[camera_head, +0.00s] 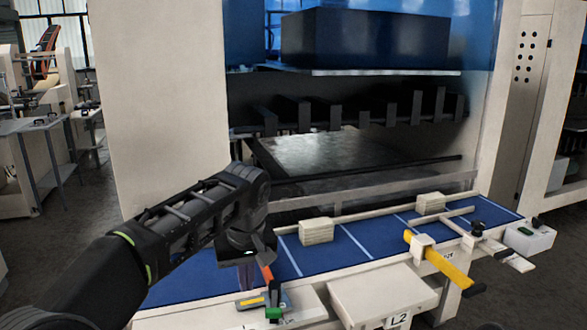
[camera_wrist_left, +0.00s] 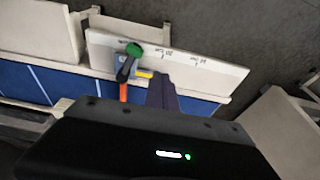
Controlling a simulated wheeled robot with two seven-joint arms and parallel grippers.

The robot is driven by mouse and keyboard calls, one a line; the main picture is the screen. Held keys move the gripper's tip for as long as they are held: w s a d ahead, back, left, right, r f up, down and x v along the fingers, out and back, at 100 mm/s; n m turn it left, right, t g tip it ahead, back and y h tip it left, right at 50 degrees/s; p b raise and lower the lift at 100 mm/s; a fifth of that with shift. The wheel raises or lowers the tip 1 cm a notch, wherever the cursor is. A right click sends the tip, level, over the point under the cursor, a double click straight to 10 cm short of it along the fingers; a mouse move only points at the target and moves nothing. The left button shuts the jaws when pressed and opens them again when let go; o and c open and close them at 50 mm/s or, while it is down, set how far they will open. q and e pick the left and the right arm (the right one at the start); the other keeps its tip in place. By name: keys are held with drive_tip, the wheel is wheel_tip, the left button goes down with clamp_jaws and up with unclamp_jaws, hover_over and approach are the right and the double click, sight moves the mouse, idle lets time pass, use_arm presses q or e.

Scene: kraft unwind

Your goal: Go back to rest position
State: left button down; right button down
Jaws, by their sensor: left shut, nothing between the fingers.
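My left arm comes in from the left in the head view, and its gripper (camera_head: 246,278) points down over the front edge of the blue conveyor bed (camera_head: 345,248). Its fingers are shut with nothing between them. In the left wrist view the closed fingers (camera_wrist_left: 164,92) show as one dark strip beside a lever with a green knob (camera_wrist_left: 133,50) and an orange part (camera_wrist_left: 123,92). The green knob (camera_head: 273,313) is just below and right of the gripper in the head view. I cannot tell whether the fingers touch anything. My right gripper is not in view.
Two pale blocks (camera_head: 317,231) (camera_head: 430,203) sit on the blue bed. A yellow bar (camera_head: 440,260) juts out on the right. A box labelled L2 (camera_head: 385,300) sticks out in front. The tall machine frame (camera_head: 165,95) stands behind. Open floor (camera_head: 545,280) lies right.

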use_arm(q)
drive_tip(key=w+d+f+m+t+h, duration=0.2)
drive_tip(key=w+d+f+m+h, duration=0.25)
drive_tip(key=d+f, duration=0.5)
drive_tip(key=s+d+f+m+h+b, duration=0.1)
drive_tip(key=s+d+f, duration=0.15)
drive_tip(key=f, duration=0.55)
drive_tip(key=s+d+f+m, duration=0.1)
drive_tip(key=s+f, duration=0.2)
drive_tip(key=f, duration=0.5)
drive_tip(key=s+a+f+n+g+b, duration=0.1)
drive_tip(key=s+a+f, duration=0.1)
drive_tip(key=s+f, duration=0.5)
drive_tip(key=s+a+f+n+b, duration=0.1)
drive_tip(key=s+a+f, duration=0.3)
drive_tip(key=f, duration=0.5)
drive_tip(key=s+a+f+n+g, duration=0.1)
drive_tip(key=s+f, duration=0.4)
drive_tip(key=s, duration=0.5)
drive_tip(key=s+a+f+n+g+b, duration=0.1)
drive_tip(key=s+a+f, duration=0.3)
drive_tip(key=s, duration=0.6)
drive_tip(key=shift+f+g, duration=0.55)
drive_tip(key=shift+g, duration=0.05)
drive_tip(key=c, duration=2.2)
unclamp_jaws()
drive_tip(key=shift+n+y, duration=0.25)
